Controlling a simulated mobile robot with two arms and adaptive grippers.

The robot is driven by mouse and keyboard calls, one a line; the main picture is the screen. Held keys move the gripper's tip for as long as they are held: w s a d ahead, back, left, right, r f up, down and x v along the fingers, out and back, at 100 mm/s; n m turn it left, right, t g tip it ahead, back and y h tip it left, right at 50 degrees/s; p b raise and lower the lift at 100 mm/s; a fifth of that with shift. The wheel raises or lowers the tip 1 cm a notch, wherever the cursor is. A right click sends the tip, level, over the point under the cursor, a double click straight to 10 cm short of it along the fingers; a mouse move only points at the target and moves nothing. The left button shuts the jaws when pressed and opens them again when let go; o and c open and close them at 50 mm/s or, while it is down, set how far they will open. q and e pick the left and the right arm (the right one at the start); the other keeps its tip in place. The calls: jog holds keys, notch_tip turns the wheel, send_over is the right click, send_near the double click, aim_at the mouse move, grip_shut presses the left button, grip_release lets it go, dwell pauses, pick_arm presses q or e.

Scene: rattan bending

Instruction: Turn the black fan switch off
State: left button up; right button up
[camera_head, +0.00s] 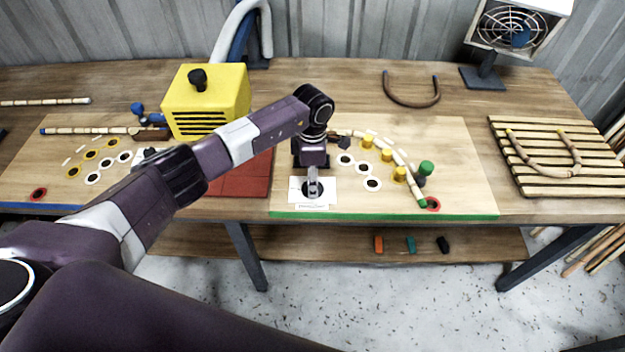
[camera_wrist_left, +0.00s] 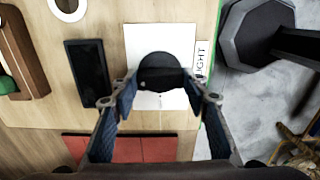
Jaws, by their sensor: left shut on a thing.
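My left gripper (camera_head: 313,187) points down at a white plate (camera_head: 297,196) near the front edge of the right wooden board. In the left wrist view, the fingers (camera_wrist_left: 160,88) are shut on a round black knob (camera_wrist_left: 158,66) over the white plate (camera_wrist_left: 180,38). A printed label at the plate's edge is only partly readable. A fan (camera_head: 508,27) with a round grille in a white frame stands at the back right; I cannot tell whether it is spinning. My right gripper is not in view.
A yellow box (camera_head: 235,92) with a black knob on top stands left of my wrist. Yellow and green pegs (camera_head: 399,173) and a curved rattan piece (camera_head: 405,163) lie right of the gripper. A slatted rack (camera_head: 555,185) is at the far right. A dark rectangular block (camera_wrist_left: 88,72) lies beside the plate.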

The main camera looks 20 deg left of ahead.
pick_arm(q)
jog(key=n+b, duration=0.2)
jog(key=n, duration=0.1)
jog(key=shift+f, duration=0.1)
jog(key=n+b, duration=0.2)
jog(key=n, duration=0.3)
jog(key=n+b, duration=0.2)
jog(key=n, duration=0.3)
jog(key=shift+n+b, duration=0.35)
jog(key=shift+n, duration=1.75)
jog(key=o, duration=1.2)
jog(key=shift+c, duration=0.2)
